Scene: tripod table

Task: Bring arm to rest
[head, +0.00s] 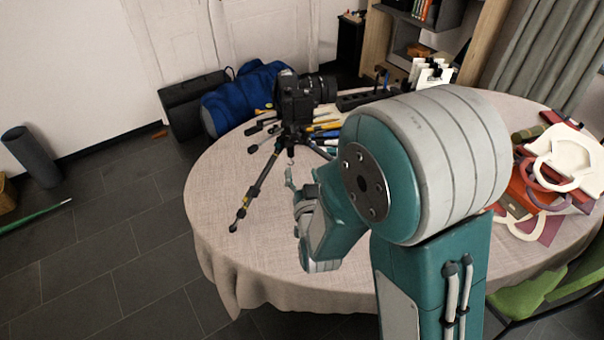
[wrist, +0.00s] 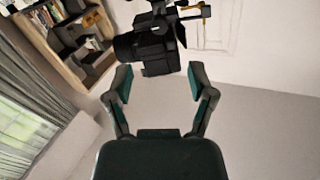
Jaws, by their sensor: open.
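My arm reaches over the round table (head: 225,180) with its light cloth, and its upper links hide much of the middle of the table. My gripper (wrist: 160,82) is open and empty, with its two fingers spread apart in the wrist view. In the head view only a small part of it shows beside the tripod, mostly behind my own arm. A black camera (head: 294,103) stands on a tripod (head: 252,192) on the table. The camera also shows in the wrist view (wrist: 148,45), beyond the fingertips and apart from them.
Pale handled items (head: 566,160) and red and green ones lie at the table's right. Several tools lie behind the tripod. A blue bag (head: 240,97) is behind the table's far-left edge. A green chair (head: 535,290) stands at lower right. The front-left tabletop is clear.

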